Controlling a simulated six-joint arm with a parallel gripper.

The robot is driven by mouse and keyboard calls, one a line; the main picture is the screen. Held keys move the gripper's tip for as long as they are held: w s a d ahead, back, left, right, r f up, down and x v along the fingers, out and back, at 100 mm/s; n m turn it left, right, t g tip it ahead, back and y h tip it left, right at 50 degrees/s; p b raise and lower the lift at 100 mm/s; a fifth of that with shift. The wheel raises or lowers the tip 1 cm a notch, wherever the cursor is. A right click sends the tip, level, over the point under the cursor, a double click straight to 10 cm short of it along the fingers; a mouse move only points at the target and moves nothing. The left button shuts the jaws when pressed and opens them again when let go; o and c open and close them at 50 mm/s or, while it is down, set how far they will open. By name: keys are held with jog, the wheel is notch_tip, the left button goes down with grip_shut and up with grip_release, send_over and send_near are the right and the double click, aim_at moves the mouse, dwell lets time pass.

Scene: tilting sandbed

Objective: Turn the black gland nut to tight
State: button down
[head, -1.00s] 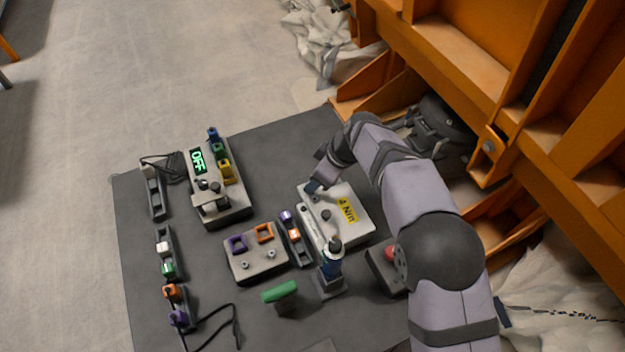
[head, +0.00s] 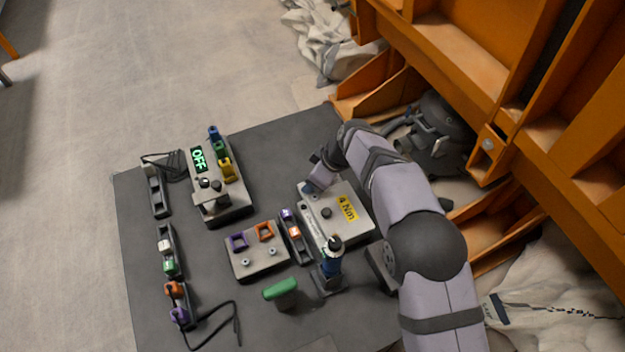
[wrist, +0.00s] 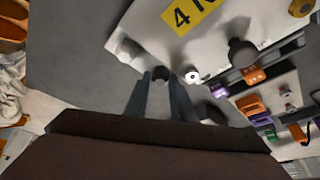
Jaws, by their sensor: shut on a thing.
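A grey box (head: 352,232) with a yellow "4 Nm" label (head: 346,208) stands on the dark mat. In the wrist view, my gripper (wrist: 160,75) is shut on a small dark piece (wrist: 160,73) at the box's edge; it looks like the black gland nut, mostly hidden between the fingers. In the head view, my gripper (head: 309,190) is at the box's far left corner, and the nut cannot be made out. A pale stud with a dark ring (wrist: 192,76) is just right of the fingers. A dark round knob (wrist: 242,52) stands farther right.
A block with purple and orange pieces (head: 258,262), a green-topped piece (head: 281,289) and an upright blue-black tool (head: 331,262) stand nearby. A unit reading OFF (head: 222,206) is at the left. An orange frame (head: 450,60) rises behind. The mat (head: 275,140) behind the box is clear.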

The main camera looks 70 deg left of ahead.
jog(key=m+t, duration=0.1)
jog(key=m, duration=0.2)
jog(key=shift+s+m+t, duration=0.1)
jog(key=shift+m+t, duration=0.2)
jog(key=m, duration=0.2)
jog(key=m+t, duration=0.1)
jog(key=m, duration=0.1)
jog(key=shift+s+t+y, duration=0.2)
jog(key=shift+t+y, duration=0.1)
jog(key=shift+y, duration=0.1)
jog(key=m+t+b, duration=0.1)
jog(key=m, duration=0.2)
jog(key=shift+f+m+b, duration=0.15)
jog(key=shift+m+b, duration=0.25)
jog(key=shift+s+m+t+h+b, duration=0.15)
jog(key=shift+m+t+h+b, duration=0.35)
jog(key=shift+m+b, duration=0.75)
jog(key=c, duration=1.8)
grip_release()
jog(key=shift+r, duration=0.3)
jog(key=b+v, duration=0.1)
jog(key=v, duration=0.6)
